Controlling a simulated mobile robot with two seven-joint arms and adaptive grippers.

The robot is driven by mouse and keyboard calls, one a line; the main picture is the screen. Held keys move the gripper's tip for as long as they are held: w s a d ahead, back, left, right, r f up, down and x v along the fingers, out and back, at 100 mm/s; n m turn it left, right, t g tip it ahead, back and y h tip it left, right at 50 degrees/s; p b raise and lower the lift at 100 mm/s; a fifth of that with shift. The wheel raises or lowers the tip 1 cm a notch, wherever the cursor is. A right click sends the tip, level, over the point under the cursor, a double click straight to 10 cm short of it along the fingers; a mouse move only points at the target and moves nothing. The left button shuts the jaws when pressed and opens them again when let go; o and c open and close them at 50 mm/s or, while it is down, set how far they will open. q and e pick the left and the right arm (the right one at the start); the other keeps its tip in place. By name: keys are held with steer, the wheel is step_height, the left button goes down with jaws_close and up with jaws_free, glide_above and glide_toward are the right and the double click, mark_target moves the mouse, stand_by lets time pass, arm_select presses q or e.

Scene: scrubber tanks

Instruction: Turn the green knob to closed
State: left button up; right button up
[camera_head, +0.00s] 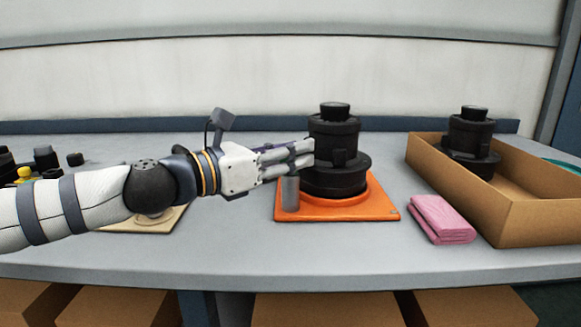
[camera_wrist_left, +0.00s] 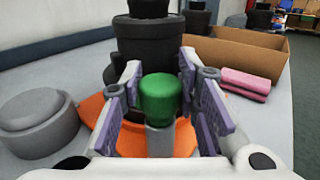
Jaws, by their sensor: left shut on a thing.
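The green knob (camera_wrist_left: 160,98) sits on top of a short grey post, between the purple-padded fingers of my left gripper (camera_wrist_left: 168,100) in the left wrist view. In the head view my left gripper (camera_head: 302,158) reaches in from the left, shut on the knob, which its fingers mostly hide. The grey post (camera_head: 290,194) stands upright on the left part of an orange base (camera_head: 352,212). A black stepped tank (camera_head: 335,165) stands upright on the same base, just right of the fingers. My right gripper is not in view.
A cardboard box (camera_head: 545,222) with a second black tank (camera_head: 470,140) stands at the right. A folded pink cloth (camera_head: 442,219) lies between box and base. Small dark parts (camera_head: 45,158) lie far left. The front table strip is clear.

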arm_select(q)
steer(key=shift+w+m+g+h+b, duration=0.15)
steer(key=shift+m+g+h+b, duration=0.15)
steer(key=shift+m+g+h, duration=0.7)
steer(key=m+g+h, duration=0.1)
steer(key=m+g, duration=0.1)
steer(key=g, duration=0.2)
steer(key=shift+m+g+h+b, duration=0.4)
steer(key=shift+m+g+b, duration=0.9)
steer(key=shift+g, duration=0.9)
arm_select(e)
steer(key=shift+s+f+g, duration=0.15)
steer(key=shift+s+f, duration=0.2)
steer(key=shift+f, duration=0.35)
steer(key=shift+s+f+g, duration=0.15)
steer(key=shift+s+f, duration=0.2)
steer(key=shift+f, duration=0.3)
arm_select(q)
steer(key=shift+s+m+g, duration=0.2)
steer(key=shift+m+g, duration=0.3)
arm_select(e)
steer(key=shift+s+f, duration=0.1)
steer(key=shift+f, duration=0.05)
arm_select(q)
steer(key=o, duration=1.2)
steer(key=shift+d, duration=0.1)
